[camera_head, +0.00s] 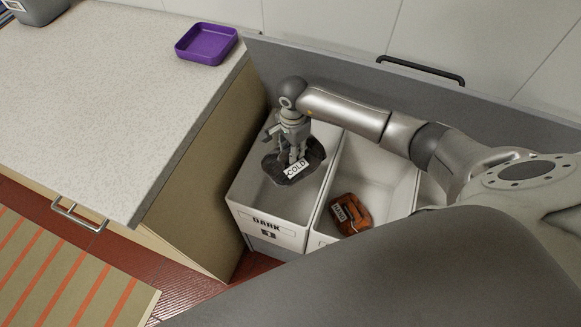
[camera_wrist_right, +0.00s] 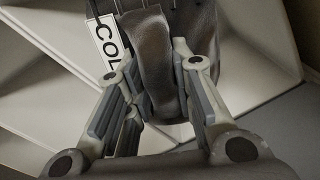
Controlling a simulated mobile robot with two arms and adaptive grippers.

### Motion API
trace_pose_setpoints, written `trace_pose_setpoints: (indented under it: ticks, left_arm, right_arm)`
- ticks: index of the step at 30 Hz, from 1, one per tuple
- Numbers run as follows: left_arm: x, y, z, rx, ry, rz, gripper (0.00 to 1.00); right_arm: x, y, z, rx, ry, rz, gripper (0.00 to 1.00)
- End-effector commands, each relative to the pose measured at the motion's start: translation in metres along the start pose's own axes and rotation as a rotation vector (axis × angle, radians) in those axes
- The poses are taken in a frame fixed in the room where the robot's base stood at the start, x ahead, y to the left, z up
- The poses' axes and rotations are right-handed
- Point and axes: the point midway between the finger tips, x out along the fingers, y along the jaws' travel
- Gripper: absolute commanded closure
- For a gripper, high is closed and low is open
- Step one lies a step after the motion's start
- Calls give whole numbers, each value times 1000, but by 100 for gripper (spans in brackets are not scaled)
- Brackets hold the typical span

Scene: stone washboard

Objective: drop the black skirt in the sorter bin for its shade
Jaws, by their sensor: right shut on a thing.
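The black skirt (camera_head: 284,169) has a white tag reading "COLD" and hangs in my right gripper (camera_head: 293,152). In the right wrist view the dark cloth (camera_wrist_right: 155,60) is pinched between the fingers of the right gripper (camera_wrist_right: 160,85). In the head view the skirt is over or within the mouth of the left white bin (camera_head: 272,233), labelled "DARK"; its exact height against the rim is hard to tell. My left gripper is not in view.
A second white bin (camera_head: 376,176) stands to the right, holding an orange-brown tagged cloth (camera_head: 350,213). A grey panel with a black handle (camera_head: 420,70) is behind the bins. A speckled counter (camera_head: 110,100) with a purple tray (camera_head: 206,43) lies to the left.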

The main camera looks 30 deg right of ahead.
Motion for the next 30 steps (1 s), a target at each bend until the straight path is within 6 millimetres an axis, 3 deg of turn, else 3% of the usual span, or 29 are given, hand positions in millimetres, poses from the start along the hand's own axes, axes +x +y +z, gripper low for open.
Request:
trace_pose_setpoints:
  ticks: [1, 5, 14, 15, 21, 30]
  left_arm:
    - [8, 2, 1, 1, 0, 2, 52]
    - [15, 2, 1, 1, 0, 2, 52]
    - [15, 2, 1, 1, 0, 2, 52]
    - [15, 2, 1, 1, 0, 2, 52]
    - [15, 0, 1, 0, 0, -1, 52]
    - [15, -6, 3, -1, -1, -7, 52]
  right_arm:
    - [11, 0, 0, 1, -2, 1, 100]
    - [21, 0, 1, 0, -2, -1, 100]
    - [23, 0, 0, -1, 0, -2, 100]
    - [23, 0, 0, -1, 0, -2, 76]
    - [23, 0, 0, -1, 0, -1, 52]
    - [23, 0, 0, -1, 0, 0, 52]
